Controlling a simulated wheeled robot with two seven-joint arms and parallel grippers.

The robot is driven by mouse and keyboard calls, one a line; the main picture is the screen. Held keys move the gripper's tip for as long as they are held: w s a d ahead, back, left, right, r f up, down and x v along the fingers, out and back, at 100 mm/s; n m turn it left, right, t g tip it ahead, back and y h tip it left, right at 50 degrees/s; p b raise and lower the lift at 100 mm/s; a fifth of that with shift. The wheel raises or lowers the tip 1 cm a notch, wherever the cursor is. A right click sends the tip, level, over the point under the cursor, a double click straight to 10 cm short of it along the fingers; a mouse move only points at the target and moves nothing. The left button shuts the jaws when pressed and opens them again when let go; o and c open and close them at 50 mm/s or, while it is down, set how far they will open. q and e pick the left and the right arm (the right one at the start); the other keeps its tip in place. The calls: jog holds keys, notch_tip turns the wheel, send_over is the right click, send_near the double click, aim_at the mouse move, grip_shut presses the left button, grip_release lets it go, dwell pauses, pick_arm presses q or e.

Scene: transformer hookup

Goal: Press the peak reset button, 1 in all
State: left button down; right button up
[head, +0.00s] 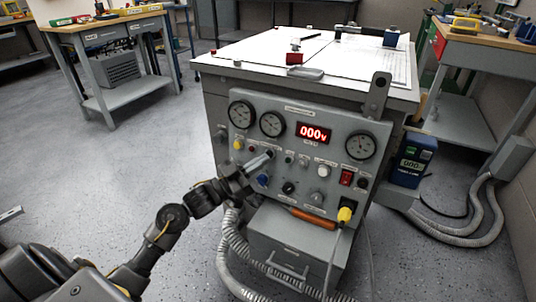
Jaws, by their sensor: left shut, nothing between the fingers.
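The grey test cabinet (300,112) has a front panel with dials, knobs and a red display (313,133) reading 000v. The panel labels are too small to read, so I cannot tell which control is the peak reset button. A white round button (323,170), a blue knob (263,180) and a black knob (288,188) sit in the lower half. My left gripper (268,157) is shut and empty, its fingertips in front of the panel's left-centre, hiding part of it. I cannot tell whether it touches. My right gripper is not in view.
A red rocker switch (346,178) and a yellow plug (345,214) are at the panel's right. An orange-handled tool (313,217) lies below. Grey hoses (228,258) hang beneath my left gripper. A blue container (412,160) stands right of the cabinet. The floor at left is clear.

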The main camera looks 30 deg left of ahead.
pick_arm(q)
jog(key=shift+s+r, duration=0.15)
jog(key=shift+s, duration=0.35)
jog(key=shift+p, duration=0.3)
jog(key=s+p, duration=0.2)
jog(key=s, duration=0.1)
jog(key=s+p, duration=0.1)
jog(key=s, duration=0.1)
jog(key=shift+d+r, duration=0.1)
jog(key=shift+r, duration=0.3)
